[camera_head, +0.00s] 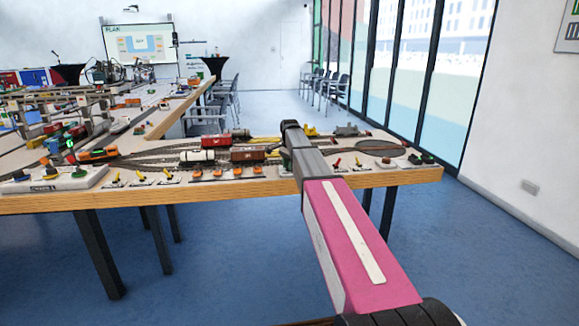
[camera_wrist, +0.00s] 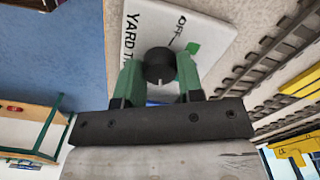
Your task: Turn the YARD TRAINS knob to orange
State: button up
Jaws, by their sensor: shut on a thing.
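The YARD TRAINS panel (camera_wrist: 214,30) is a pale plate in the wrist view, with part of its lettering, the word OFF and a green square visible. Its black round knob (camera_wrist: 159,62) stands between the green fingers of my gripper (camera_wrist: 159,74). The fingers are shut on the knob from both sides. A small pale line shows on the knob's side nearest my palm. No orange mark is visible; part of the panel is hidden by the fingers and palm.
The wooden layout table (camera_head: 245,182) carries model tracks, a white tank wagon (camera_head: 197,155), a red wagon (camera_head: 215,142) and several small orange and yellow switches along its front edge. Another control panel (camera_head: 52,180) lies at the left. Blue floor is clear in front.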

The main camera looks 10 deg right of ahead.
jog(key=shift+m, duration=0.6)
jog(key=o, duration=0.9)
notch_tip(320, 180, up, 11)
jog(key=shift+f, duration=0.1)
dwell(0.3)
